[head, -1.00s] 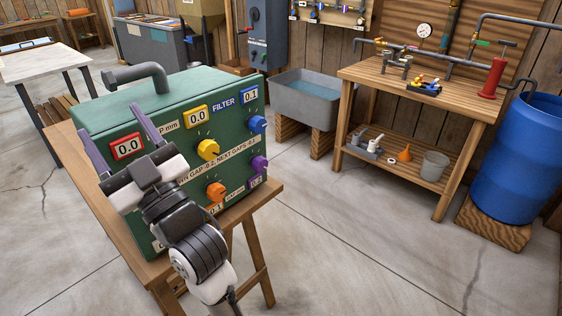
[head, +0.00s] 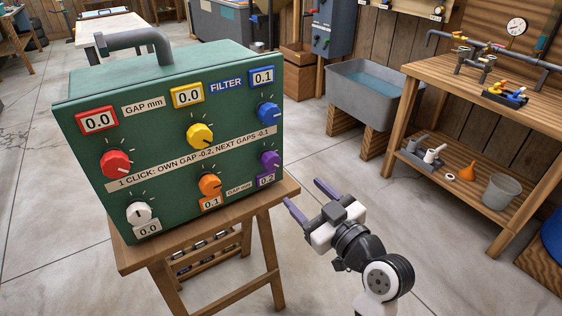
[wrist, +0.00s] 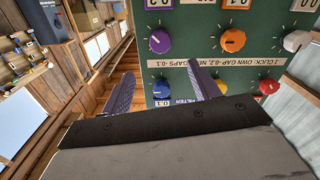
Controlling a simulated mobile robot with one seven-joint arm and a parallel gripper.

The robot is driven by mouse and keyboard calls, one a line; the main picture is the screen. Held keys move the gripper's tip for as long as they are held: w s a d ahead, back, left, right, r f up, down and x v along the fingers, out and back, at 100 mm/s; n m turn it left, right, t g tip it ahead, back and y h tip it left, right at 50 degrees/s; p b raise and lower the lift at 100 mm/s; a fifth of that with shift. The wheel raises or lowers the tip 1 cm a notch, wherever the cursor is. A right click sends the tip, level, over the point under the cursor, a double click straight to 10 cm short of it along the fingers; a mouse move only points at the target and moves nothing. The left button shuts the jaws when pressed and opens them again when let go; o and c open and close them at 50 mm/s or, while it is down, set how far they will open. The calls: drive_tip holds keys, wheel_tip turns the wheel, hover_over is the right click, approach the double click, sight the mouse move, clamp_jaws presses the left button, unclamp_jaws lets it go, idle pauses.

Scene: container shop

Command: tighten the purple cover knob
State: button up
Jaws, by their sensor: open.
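The purple knob (head: 270,160) is at the lower right of the green filter box's front panel (head: 150,130). Its purple-framed display (head: 266,181) below reads 0.2. The purple knob also shows at the top middle of the wrist view (wrist: 158,42), beyond my fingertips. My gripper (head: 303,193) is open and empty. In the head view it shows right of the box's lower right corner. In the wrist view its two purple fingers (wrist: 160,72) point toward the panel, apart from the purple knob, with the blue knob (wrist: 162,88) showing between them.
Other knobs on the panel are red (head: 115,164), yellow (head: 200,135), blue (head: 268,112), orange (head: 209,184) and white (head: 138,212). The box stands on a wooden stand (head: 255,215). A water trough (head: 372,95) and a workbench (head: 480,80) are behind. Floor right of the stand is clear.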

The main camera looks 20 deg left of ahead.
sight(273, 163)
drive_tip(key=p+x, duration=0.3)
drive_tip(key=x, duration=0.8)
drive_tip(key=shift+a+r, duration=0.15)
drive_tip(key=shift+a, duration=0.05)
drive_tip(key=shift+x, duration=0.8)
drive_tip(key=c, duration=1)
